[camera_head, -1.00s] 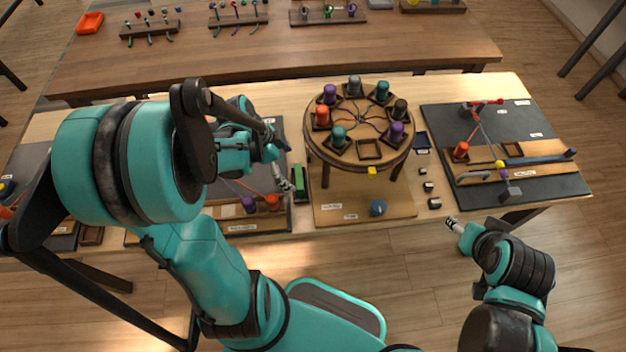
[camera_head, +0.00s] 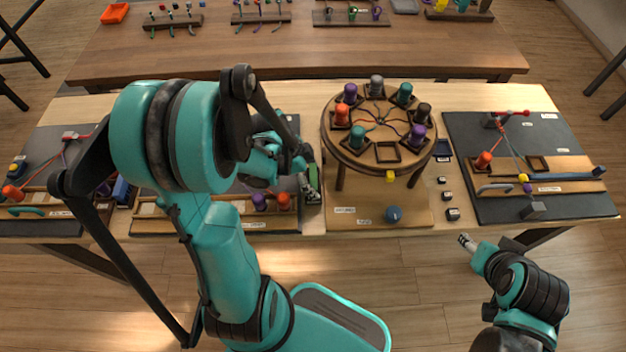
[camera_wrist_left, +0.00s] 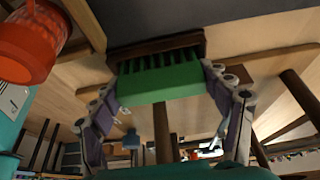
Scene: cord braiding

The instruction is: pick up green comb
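My left gripper (camera_wrist_left: 162,84) has one finger at each end of the comb, spread wide. The fingertips are very close to the comb's ends; I cannot tell whether they touch.
The round braiding stand (camera_head: 342,153) with several coloured bobbins stands close to the right of my left gripper. Purple (camera_head: 259,202) and orange (camera_head: 283,201) bobbins sit left of it. A dark board (camera_head: 575,190) lies at the right. An orange bobbin (camera_wrist_left: 38,38) is near in the wrist view.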

